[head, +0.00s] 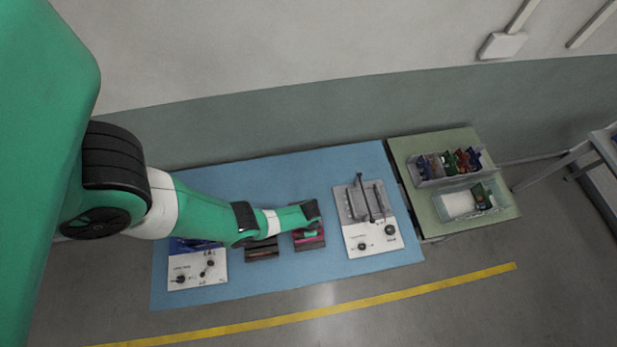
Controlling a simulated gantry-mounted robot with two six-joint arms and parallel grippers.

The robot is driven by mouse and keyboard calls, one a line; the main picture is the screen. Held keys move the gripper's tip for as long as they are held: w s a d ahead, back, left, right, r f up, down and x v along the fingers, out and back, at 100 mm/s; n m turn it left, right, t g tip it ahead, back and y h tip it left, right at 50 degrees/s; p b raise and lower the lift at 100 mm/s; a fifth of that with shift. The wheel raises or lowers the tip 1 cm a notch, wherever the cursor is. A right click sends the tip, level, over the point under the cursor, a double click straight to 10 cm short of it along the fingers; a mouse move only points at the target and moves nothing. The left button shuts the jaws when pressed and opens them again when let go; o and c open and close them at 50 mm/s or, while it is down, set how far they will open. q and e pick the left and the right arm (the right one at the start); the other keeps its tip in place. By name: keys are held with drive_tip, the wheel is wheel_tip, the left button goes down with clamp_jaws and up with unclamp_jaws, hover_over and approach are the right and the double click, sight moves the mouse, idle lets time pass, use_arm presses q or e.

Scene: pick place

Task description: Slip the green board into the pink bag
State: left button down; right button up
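My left arm comes in from the left, and its dark gripper (311,210) is over the blue table, just behind a small dark box with pink in it. The pink thing (309,243), which looks like the pink bag, lies in this box. A small green piece (311,234) shows at the pink thing, below the gripper; it may be the green board. I cannot tell whether it is inside the bag, on it, or held. The fingers are too small and dark to tell open from shut. My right gripper is not in view.
A second dark box (262,249) stands left of the pink one. White-based devices stand on the blue table at left (197,271) and right (372,242). On the greenish side table (455,229) are a bin of several coloured boards (430,182) and a clear tray (459,205) with another green board (482,196).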

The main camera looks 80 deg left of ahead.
use_arm(q)
drive_tip(key=c, duration=1)
unclamp_jaws()
drive_tip(key=c, duration=0.3)
